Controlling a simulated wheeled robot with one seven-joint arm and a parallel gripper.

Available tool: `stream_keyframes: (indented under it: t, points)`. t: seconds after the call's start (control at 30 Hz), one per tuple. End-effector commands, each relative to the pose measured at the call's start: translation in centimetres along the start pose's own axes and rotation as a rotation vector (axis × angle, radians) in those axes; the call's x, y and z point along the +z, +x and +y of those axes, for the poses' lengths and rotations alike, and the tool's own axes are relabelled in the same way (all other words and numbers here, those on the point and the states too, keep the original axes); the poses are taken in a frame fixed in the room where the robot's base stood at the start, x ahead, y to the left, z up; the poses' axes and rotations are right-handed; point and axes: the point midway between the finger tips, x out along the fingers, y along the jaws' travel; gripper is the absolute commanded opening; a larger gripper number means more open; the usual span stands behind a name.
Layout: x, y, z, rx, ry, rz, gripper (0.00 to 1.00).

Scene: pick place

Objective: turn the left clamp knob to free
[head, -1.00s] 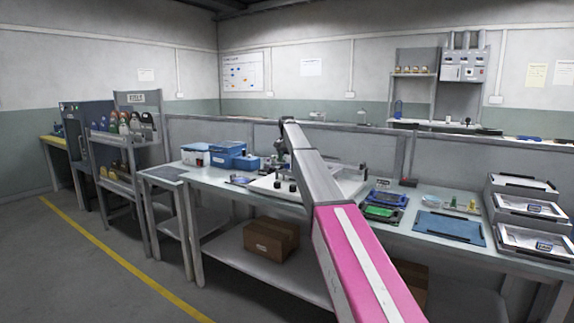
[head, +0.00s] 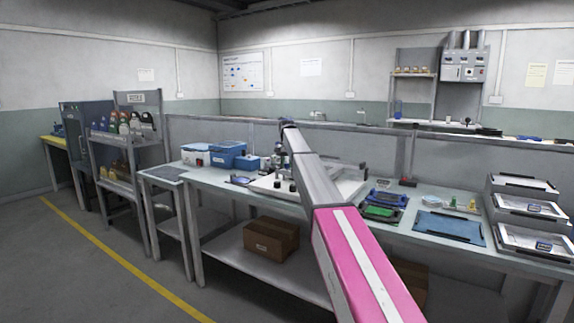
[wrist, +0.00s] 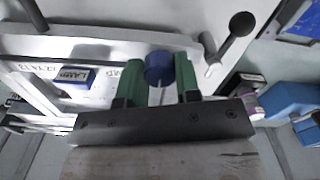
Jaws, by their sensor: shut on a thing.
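In the wrist view, a round blue knob (wrist: 158,67) sits between the two green fingers of my gripper (wrist: 160,76). The gripper is shut on the knob, with a finger on each side. A thin pale line shows just below the knob; I cannot tell the knob's turned position. The knob stands at a pale fixture plate with dark lettering. In the head view, the pale fixture (head: 262,187) lies on the workbench, and my gripper is small and partly hidden by my own arm.
A lever with a black ball end (wrist: 241,24) rises right of the knob in the wrist view. A blue label block (wrist: 76,77) lies to the left. In the head view, blue bins (head: 226,153) stand left of the fixture, and a blue mat (head: 448,227) lies to the right.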

Motion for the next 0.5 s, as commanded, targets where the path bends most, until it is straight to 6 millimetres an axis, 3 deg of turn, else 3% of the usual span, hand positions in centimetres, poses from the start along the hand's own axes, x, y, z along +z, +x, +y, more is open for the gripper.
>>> stream_keyframes:
  t: [0.5]
  points:
    - [0.01,-0.03,0.00,0.000,-0.387,0.000,0.07]
